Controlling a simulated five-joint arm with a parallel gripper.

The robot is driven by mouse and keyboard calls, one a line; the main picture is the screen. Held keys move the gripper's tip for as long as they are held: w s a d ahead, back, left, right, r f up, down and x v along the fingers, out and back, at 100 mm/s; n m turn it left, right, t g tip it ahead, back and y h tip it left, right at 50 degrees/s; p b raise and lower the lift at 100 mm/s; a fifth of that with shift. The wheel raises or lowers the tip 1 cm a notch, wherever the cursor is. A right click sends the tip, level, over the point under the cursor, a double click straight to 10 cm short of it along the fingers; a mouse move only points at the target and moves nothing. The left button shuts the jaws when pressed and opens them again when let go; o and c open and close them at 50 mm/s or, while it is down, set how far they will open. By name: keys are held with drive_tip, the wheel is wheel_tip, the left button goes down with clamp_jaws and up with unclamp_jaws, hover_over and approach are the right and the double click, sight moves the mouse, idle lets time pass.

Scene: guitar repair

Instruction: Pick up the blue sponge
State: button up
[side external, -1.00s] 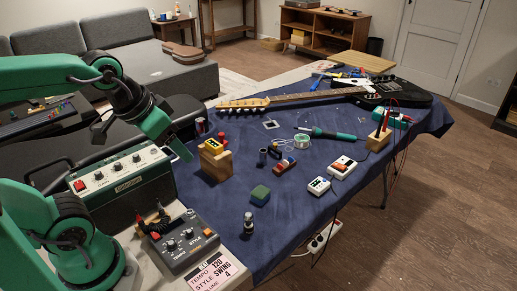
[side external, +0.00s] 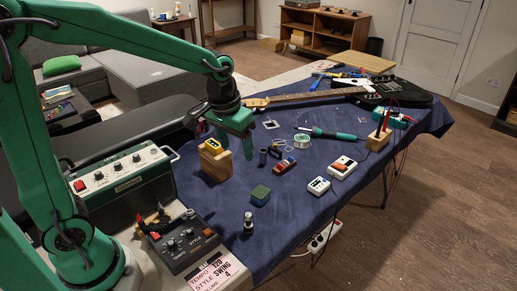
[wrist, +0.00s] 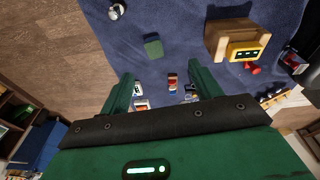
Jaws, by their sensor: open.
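The sponge (side external: 260,195) is a small block with a green top and blue sides. It lies on the blue cloth near the front left of the table. In the wrist view the sponge (wrist: 153,47) shows its green top, above and between the fingertips in the picture. My gripper (side external: 236,150) is open and empty, pointing down above the cloth, behind the sponge and well apart from it. In the wrist view both fingers of my gripper (wrist: 160,76) are spread with nothing held between them.
A wooden block with a yellow device (side external: 213,158) stands close to my gripper. A red-and-white small object (side external: 284,166), a solder spool (side external: 302,142) and white pedals (side external: 341,167) lie to the right. A small bottle (side external: 248,223) stands in front of the sponge. A guitar (side external: 392,93) lies behind.

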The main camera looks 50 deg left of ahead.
drive_tip(key=g, duration=0.2)
hover_over(261, 191)
drive_tip(key=shift+n, duration=0.4)
wheel_tip(261, 191, down, 10)
drive_tip(key=shift+w+a+f, duration=0.1)
drive_tip(key=shift+f, duration=1.3)
drive_tip(key=shift+s+f, duration=0.2)
drive_tip(key=shift+f, duration=2.4)
drive_tip(key=c, duration=1.1)
